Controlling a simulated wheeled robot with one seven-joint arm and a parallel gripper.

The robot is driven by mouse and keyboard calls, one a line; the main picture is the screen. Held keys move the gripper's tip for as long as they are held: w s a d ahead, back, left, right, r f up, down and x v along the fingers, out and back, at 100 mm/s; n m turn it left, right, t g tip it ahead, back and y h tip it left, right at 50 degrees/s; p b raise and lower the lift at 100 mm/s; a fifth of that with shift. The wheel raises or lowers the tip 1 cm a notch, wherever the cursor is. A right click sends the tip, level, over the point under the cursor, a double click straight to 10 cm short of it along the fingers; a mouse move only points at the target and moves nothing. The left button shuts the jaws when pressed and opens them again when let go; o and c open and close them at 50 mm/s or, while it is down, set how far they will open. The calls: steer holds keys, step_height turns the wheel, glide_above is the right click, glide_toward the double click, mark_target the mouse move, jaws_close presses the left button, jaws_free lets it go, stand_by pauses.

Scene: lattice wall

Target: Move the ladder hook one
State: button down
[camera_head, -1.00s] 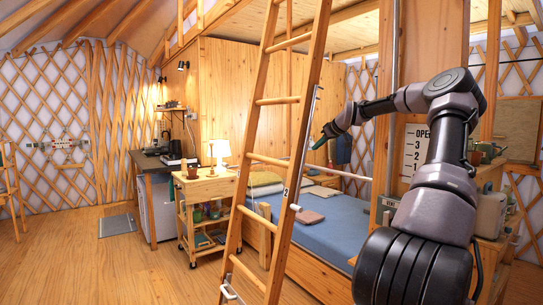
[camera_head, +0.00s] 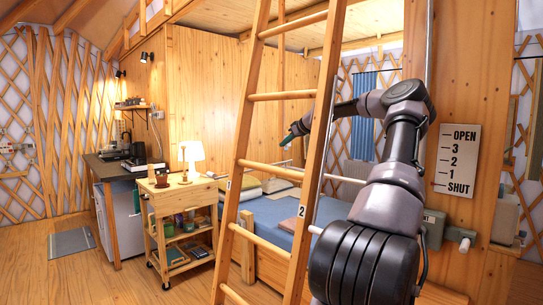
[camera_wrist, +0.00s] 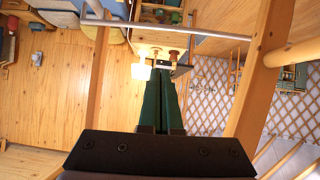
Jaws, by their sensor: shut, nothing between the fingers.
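The wooden ladder (camera_head: 245,130) leans across the middle of the head view. Its left rail has a small "1" label (camera_head: 228,186) and its right rail a "2" label (camera_head: 302,211). A small white fitting (camera_head: 315,230) shows beside the right rail; I cannot tell whether it is a hook. No hook one can be made out clearly. My gripper (camera_head: 287,139) has green fingers and appears between the rails, with the right rail crossing in front of my arm. In the wrist view the fingers (camera_wrist: 163,72) lie together, empty, between two wooden uprights.
A metal bar (camera_wrist: 170,29) crosses the wrist view beyond the fingers. A wooden cart (camera_head: 185,220) with a lit lamp (camera_head: 192,155) stands left of the ladder, and a blue bed (camera_head: 275,212) behind it. An OPEN–SHUT sign (camera_head: 457,160) is on the right panel.

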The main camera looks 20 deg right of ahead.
glide_above(269, 166)
steer(key=s, duration=0.2)
step_height(269, 166, down, 6)
steer(key=r, duration=0.1)
steer(key=f, duration=0.4)
steer(key=shift+w+d+f, duration=0.15)
steer(key=shift+w+d, duration=0.05)
steer(key=shift+d, duration=0.2)
steer(key=shift+f, duration=0.85)
